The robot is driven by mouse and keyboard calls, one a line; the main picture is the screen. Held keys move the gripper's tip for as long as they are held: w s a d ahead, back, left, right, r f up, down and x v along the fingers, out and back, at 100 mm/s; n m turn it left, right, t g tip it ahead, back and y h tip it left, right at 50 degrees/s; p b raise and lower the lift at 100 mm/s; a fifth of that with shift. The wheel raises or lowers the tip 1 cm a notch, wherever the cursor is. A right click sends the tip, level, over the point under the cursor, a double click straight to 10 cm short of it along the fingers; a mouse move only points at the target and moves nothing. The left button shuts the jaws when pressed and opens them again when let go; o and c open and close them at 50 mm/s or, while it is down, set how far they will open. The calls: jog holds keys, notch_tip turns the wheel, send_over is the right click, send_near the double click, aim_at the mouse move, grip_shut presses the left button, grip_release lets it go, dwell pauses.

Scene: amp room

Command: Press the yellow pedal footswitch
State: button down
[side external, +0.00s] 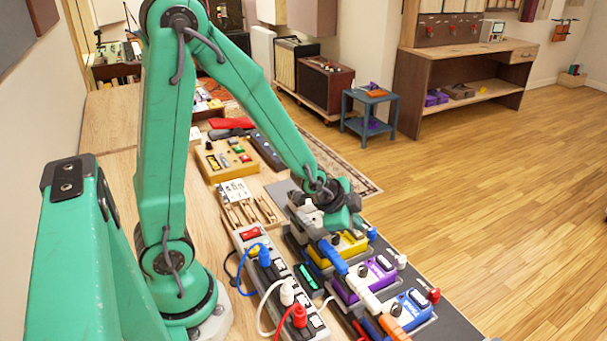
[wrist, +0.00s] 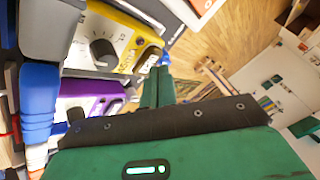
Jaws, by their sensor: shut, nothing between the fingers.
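The yellow pedal (side external: 347,246) sits on the dark pedalboard, between the purple pedal and the part of the board under my gripper. It shows in the wrist view (wrist: 110,36) at upper left, with a large dark knob. My gripper (side external: 349,222) is low over the board, just behind the yellow pedal in the side view. In the wrist view its green fingers (wrist: 160,66) are together and empty, with the tips by the yellow pedal's right end. The footswitch is hard to make out, and I cannot tell whether the tips touch it.
A purple pedal (side external: 366,279) and a blue pedal (side external: 407,312) sit nearer the camera. A blue cable plug (side external: 333,257) and white plugs lie along the pedals. A power strip (side external: 275,272) with cables runs to the left. Wooden floor is open to the right.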

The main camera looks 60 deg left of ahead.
jog(key=shift+f, duration=0.5)
dwell(0.5)
jog(key=shift+r, duration=0.9)
jog(key=shift+r, duration=0.2)
jog(key=shift+r, duration=2.35)
jog(key=shift+s, duration=0.1)
